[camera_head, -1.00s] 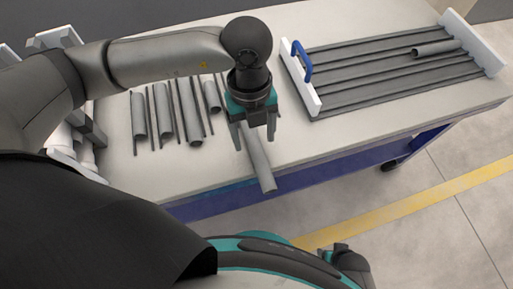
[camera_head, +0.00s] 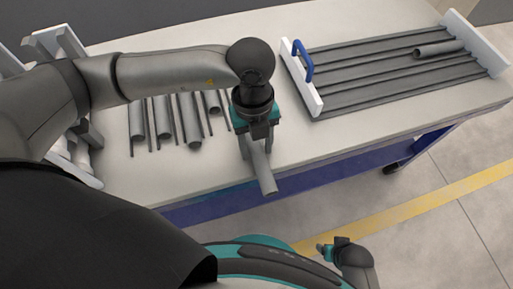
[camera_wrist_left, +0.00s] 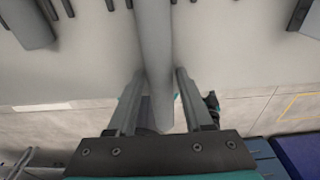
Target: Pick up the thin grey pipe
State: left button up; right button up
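A plain grey pipe (camera_head: 264,176) lies near the front edge of the white table, its near end sticking out past the edge. It looks wider than the dark thin rods lying to its left. My left gripper (camera_head: 257,150) points down over it, with one finger on each side. In the left wrist view the fingertips (camera_wrist_left: 160,75) are close against both sides of the pipe (camera_wrist_left: 155,40), seemingly touching it. My right gripper (camera_head: 322,249) is low in the head view, away from the table; its fingers are too small to judge.
Several grey pipes (camera_head: 163,120) and thin dark rods lie left of my left gripper. A rack (camera_head: 303,85) with white end plates, a blue handle and long grey bars stands at the right, a short pipe (camera_head: 440,48) on it. White holders (camera_head: 70,45) stand at the far left.

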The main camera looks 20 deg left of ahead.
pick_arm(q)
grip_shut()
jog(key=shift+r, duration=0.15)
dwell(0.4)
